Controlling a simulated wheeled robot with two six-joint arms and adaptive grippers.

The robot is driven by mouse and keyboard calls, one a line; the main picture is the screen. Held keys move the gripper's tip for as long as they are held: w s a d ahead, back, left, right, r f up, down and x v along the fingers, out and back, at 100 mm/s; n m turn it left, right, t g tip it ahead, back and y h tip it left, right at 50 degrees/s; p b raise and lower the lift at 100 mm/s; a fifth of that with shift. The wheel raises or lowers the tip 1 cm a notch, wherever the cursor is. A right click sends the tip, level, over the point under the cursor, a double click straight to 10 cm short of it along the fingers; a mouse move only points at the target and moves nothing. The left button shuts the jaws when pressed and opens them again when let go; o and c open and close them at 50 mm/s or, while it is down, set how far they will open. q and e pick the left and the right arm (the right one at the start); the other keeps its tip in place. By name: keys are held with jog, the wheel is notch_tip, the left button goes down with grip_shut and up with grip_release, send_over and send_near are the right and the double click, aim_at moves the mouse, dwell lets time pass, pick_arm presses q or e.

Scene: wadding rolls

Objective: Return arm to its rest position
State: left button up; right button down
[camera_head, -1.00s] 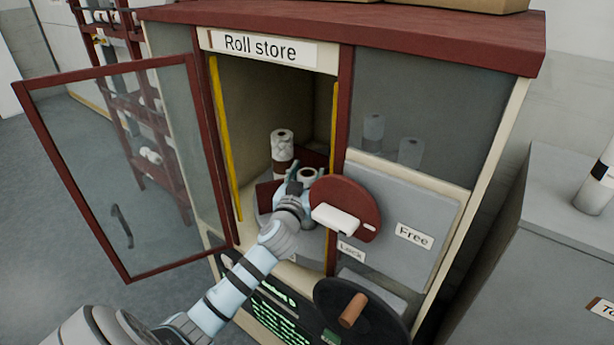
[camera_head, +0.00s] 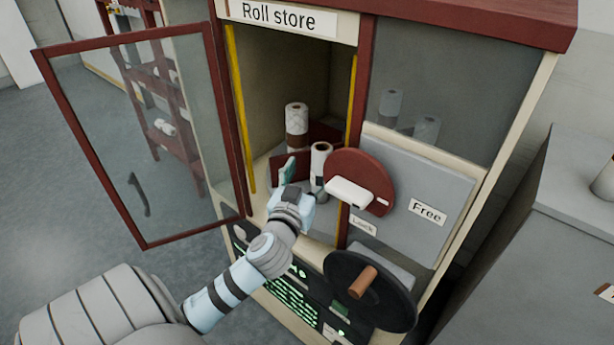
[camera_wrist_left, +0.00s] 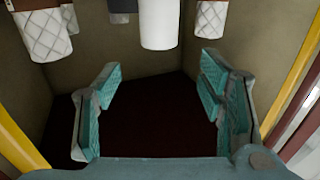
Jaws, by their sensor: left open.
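My left gripper (camera_head: 300,180) is at the opening of the roll store cabinet (camera_head: 400,20). In the left wrist view the left gripper (camera_wrist_left: 160,105) is open, with nothing between its teal finger pads. A plain white roll (camera_head: 320,162) stands inside, just beyond the gripper and apart from its pads; it also shows in the wrist view (camera_wrist_left: 160,25). A patterned roll (camera_head: 297,125) stands farther back, beside a dark red divider. My right gripper is not in view.
The glass door (camera_head: 150,140) with its dark red frame stands open at the left. A red disc with a white handle (camera_head: 348,193) is right of the opening. A black wheel with a wooden knob (camera_head: 362,282) sticks out below. A grey cabinet (camera_head: 580,250) stands at the right.

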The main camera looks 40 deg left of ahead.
pick_arm(q)
jog(key=shift+s+d, duration=0.3)
jog(key=shift+s, duration=0.35)
jog(key=shift+f, duration=0.1)
jog(key=s+d+f+m+g+h, duration=0.1)
jog(key=s+d+f+g, duration=0.1)
jog(key=s+f+g, duration=0.4)
jog(key=s+d+f+m+g+h, duration=0.15)
jog(key=s+f, duration=0.25)
jog(key=f, duration=0.5)
jog(key=s+d+f+m+g+h, duration=0.25)
jog(key=s+d+f, duration=0.2)
jog(key=s, duration=0.25)
jog(key=s+d+f+m+g+h, duration=0.1)
jog(key=s+d+f+g+h, duration=0.15)
jog(key=s+d, duration=0.35)
notch_tip(320, 180, down, 17)
jog(key=s+a+g, duration=0.2)
jog(key=a, duration=0.1)
jog(key=s+f+p, duration=0.1)
jog(key=s+f, duration=1.2)
jog(key=s, duration=0.1)
jog(key=shift+a+f+n+g+y+p, duration=0.3)
jog(key=shift+n+g+y, duration=0.05)
jog(key=shift+n+y, duration=0.1)
